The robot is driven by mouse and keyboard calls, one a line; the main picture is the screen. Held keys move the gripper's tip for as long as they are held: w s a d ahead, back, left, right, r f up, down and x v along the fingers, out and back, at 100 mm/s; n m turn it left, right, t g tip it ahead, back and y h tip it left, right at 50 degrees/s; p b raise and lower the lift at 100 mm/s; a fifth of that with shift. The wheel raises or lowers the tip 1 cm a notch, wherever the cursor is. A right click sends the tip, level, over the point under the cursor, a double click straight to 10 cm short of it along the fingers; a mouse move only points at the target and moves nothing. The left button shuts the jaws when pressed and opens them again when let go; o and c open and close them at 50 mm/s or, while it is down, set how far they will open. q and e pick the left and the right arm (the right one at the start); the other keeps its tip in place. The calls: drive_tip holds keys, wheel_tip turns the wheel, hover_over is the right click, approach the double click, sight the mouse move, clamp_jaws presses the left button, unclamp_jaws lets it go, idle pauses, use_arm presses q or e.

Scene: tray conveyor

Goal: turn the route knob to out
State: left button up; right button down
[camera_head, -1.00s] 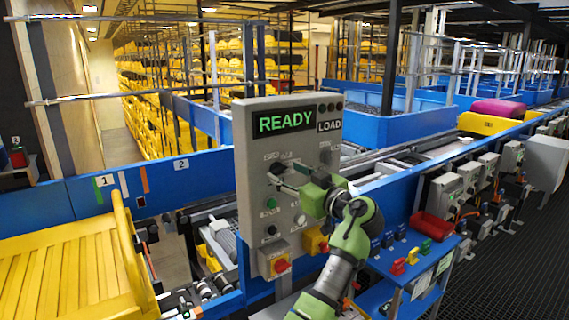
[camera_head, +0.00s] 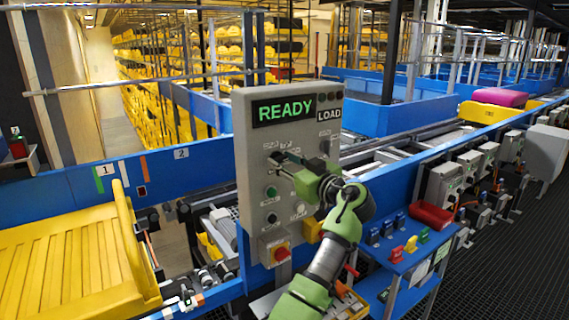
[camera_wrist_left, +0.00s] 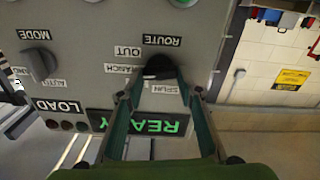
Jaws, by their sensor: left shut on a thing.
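The grey control panel (camera_head: 248,190) stands upright in the middle of the head view, with a green READY display (camera_head: 285,109) and a LOAD label. The black route knob (camera_wrist_left: 160,66) shows in the left wrist view, upside down, beside the ROUTE, OUT, BRANCH and SPUR labels. My left gripper (camera_head: 281,161) is at the panel face, and its two fingers (camera_wrist_left: 158,80) are shut on the route knob. The fingers hide part of the knob, so I cannot tell which label it points to. My right gripper is not in view.
The mode knob (camera_wrist_left: 40,64) sits beside the route knob. Buttons and a red emergency stop (camera_head: 281,253) are below on the panel. A blue stand with small coloured parts and a red bin (camera_head: 432,215) is at the right. A yellow slatted tray (camera_head: 65,265) is at the left.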

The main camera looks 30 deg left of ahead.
use_arm(q)
drive_tip(key=shift+f+m+b, duration=0.15)
drive_tip(key=shift+m+b, duration=0.65)
drive_tip(key=shift+b, duration=0.15)
drive_tip(key=shift+m+b, duration=0.55)
drive_tip(key=shift+m, duration=0.25)
drive_tip(key=shift+w+m+b, duration=0.1)
drive_tip(key=shift+m+b, duration=0.35)
drive_tip(key=shift+m, duration=0.65)
drive_tip(key=shift+d+r+m, duration=0.1)
drive_tip(key=shift+r+m, duration=0.1)
drive_tip(key=shift+m, duration=0.9)
drive_tip(key=o, duration=1.1)
drive_tip(key=v, duration=1.2)
